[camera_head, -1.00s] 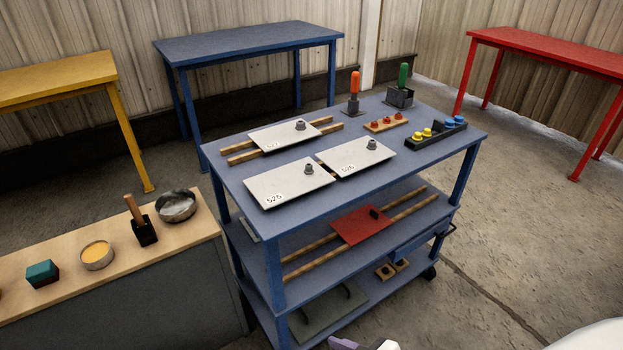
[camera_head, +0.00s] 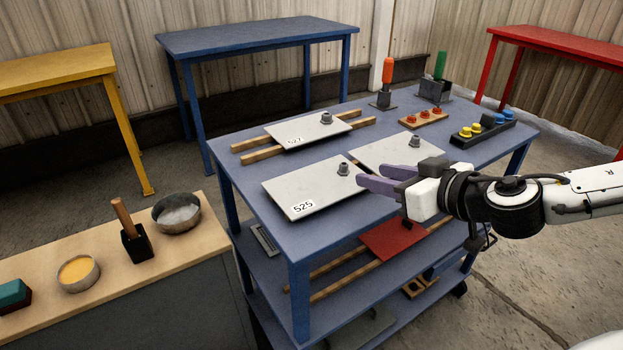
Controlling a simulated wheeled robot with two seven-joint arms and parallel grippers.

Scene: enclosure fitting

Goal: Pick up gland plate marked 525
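The gland plate marked 525 (camera_head: 305,190) is a pale flat plate lying on the blue cart's top at the near left. It has a grey gland fitting (camera_head: 343,169) near its far right corner and its label at the near left corner. My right gripper (camera_head: 369,177) comes in from the right, with purple fingers apart and nothing between them. Its fingertips are close to the plate's right edge; whether they touch it I cannot tell. My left gripper is not in view.
Plate 527 (camera_head: 300,133) lies on wooden strips behind. Another pale plate (camera_head: 390,152) lies to the right, partly hidden by my gripper. A red plate (camera_head: 388,237) is on the shelf below. Coloured buttons (camera_head: 480,130) and upright-handled tools stand at the back right.

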